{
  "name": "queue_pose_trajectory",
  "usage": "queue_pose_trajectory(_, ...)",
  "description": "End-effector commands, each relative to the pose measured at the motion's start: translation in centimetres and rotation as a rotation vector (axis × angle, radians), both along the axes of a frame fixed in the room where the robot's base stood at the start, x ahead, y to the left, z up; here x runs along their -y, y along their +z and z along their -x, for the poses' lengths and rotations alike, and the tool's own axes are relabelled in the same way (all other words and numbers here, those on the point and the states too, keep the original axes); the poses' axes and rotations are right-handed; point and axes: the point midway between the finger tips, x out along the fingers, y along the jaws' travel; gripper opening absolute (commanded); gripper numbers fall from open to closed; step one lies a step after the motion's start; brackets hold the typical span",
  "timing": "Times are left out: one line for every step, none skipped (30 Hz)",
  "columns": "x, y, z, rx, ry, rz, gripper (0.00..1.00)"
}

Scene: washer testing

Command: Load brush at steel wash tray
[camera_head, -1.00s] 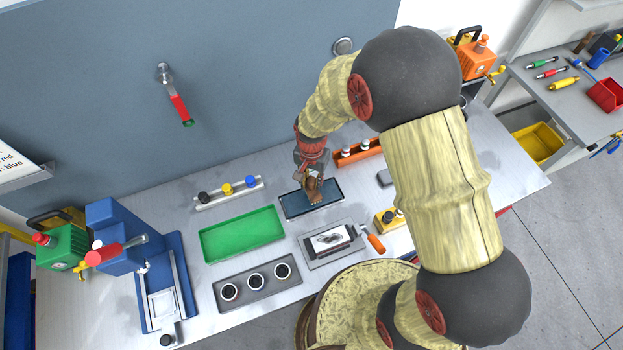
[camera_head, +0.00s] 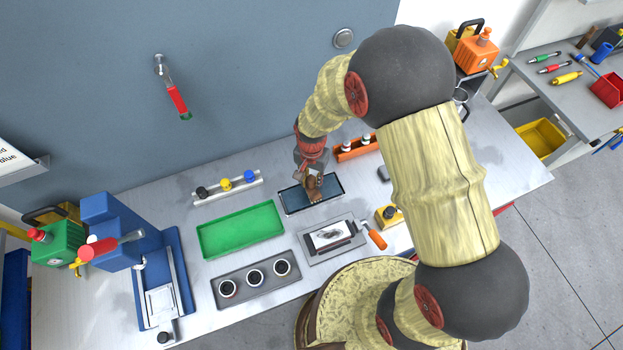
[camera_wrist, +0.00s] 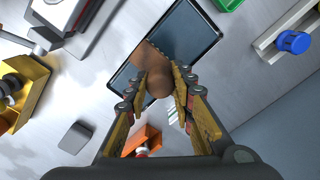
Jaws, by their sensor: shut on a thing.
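The steel wash tray (camera_head: 331,182) is a shallow dark rectangular tray with a light rim on the bench; the wrist view also shows it (camera_wrist: 190,30). The brush (camera_head: 315,196) has a brown body and sits low over the tray. In the wrist view the brown brush (camera_wrist: 155,78) lies between the two fingers, with its far end over the tray. My gripper (camera_head: 310,178) is shut on the brush and points down at the tray. I cannot tell whether the brush touches the tray floor.
A green tray (camera_head: 240,230) is to the left, and a plate with an orange-handled tool (camera_head: 376,240) is in front. An orange rack (camera_head: 358,150) stands behind right. A blue press (camera_head: 120,240) stands far left.

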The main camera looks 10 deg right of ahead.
Motion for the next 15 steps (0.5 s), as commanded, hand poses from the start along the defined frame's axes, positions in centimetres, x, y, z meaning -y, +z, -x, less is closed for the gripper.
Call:
queue_pose_trajectory(0.00, 0.00, -0.01, 0.000, 0.000, 0.000, 0.04)
queue_pose_trajectory(0.00, -0.01, -0.01, 0.000, 0.000, 0.000, 0.04)
queue_pose_trajectory(-0.01, -0.04, -0.01, 0.000, 0.000, 0.000, 0.04)
queue_pose_trajectory(0.01, -0.06, -0.01, 0.000, 0.000, 0.000, 0.04)
queue_pose_trajectory(0.00, -0.08, -0.01, 0.000, 0.000, 0.000, 0.04)
queue_pose_trajectory(0.00, -0.13, 0.00, 0.000, 0.000, 0.000, 0.04)
queue_pose_trajectory(0.00, -0.16, 0.00, 0.000, 0.000, 0.000, 0.04)
queue_pose_trajectory(0.00, -0.20, 0.00, 0.000, 0.000, 0.000, 0.04)
queue_pose_trajectory(-0.01, -0.25, -0.01, 0.000, 0.000, 0.000, 0.04)
queue_pose_trajectory(0.00, -0.28, 0.00, 0.000, 0.000, 0.000, 0.04)
queue_pose_trajectory(0.00, -0.31, 0.00, 0.000, 0.000, 0.000, 0.04)
queue_pose_trajectory(0.00, -0.36, 0.00, 0.000, 0.000, 0.000, 0.04)
queue_pose_trajectory(0.00, -0.39, 0.00, 0.000, 0.000, 0.000, 0.04)
queue_pose_trajectory(0.00, -0.42, 0.00, 0.000, 0.000, 0.000, 0.04)
queue_pose_trajectory(0.00, -0.47, 0.00, 0.000, 0.000, 0.000, 0.04)
